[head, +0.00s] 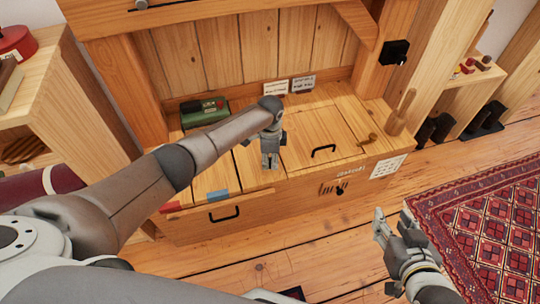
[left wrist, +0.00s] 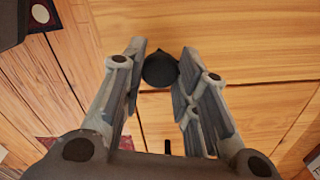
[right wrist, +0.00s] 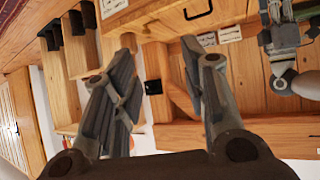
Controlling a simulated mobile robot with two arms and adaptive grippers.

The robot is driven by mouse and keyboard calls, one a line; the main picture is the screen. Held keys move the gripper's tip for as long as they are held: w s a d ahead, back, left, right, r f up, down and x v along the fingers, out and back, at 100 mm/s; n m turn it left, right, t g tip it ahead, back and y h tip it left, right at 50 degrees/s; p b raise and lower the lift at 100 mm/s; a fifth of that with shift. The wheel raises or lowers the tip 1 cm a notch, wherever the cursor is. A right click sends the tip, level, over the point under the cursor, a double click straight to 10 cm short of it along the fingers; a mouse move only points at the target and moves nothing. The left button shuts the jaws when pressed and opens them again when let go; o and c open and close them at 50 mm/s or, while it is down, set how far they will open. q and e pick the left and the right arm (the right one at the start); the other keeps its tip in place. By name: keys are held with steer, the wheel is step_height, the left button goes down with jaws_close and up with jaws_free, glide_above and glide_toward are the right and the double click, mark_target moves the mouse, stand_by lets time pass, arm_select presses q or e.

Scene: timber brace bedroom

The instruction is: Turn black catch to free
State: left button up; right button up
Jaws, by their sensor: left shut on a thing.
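The black catch, a dark round piece (left wrist: 160,70), sits on pale wood in the left wrist view. The two fingertips of my left gripper (left wrist: 162,52) are on either side of it, shut on it. In the head view my left gripper (head: 269,163) points down at the wooden chest's plank top (head: 308,124), and it hides what it holds. My right gripper (head: 392,217) is open and empty above the floor, to the right of the chest. Its spread fingers also show in the right wrist view (right wrist: 160,45).
A black handle (head: 323,151) and a brass piece (head: 370,140) are on the chest top. A green box (head: 205,112) stands at its back left. A small black fitting (head: 340,190) is on the front. A patterned rug (head: 485,235) lies right; bare floor is in front.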

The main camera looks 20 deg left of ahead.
arm_select(q)
steer(key=shift+s+r+n+p, duration=0.1)
steer(key=shift+n+p, duration=0.55)
steer(key=shift+n, duration=0.25)
steer(key=n+p, duration=0.1)
steer(key=n, duration=0.1)
steer(key=shift+n+p, duration=0.95)
steer(key=shift+n, duration=1.05)
arm_select(e)
steer(key=s+d+f+g+h, duration=0.1)
steer(key=s+d+f+g, duration=0.1)
steer(key=s, duration=0.4)
steer(key=s+d+f+g+h, duration=0.1)
steer(key=s+d+f+g, duration=0.1)
steer(key=s+g, duration=0.3)
steer(key=shift+s+f, duration=0.15)
steer(key=shift+s, duration=0.6)
steer(key=shift+d, duration=0.1)
arm_select(q)
steer(key=o, duration=1.1)
steer(key=shift+c, duration=0.2)
arm_select(e)
steer(key=shift+w, duration=0.1)
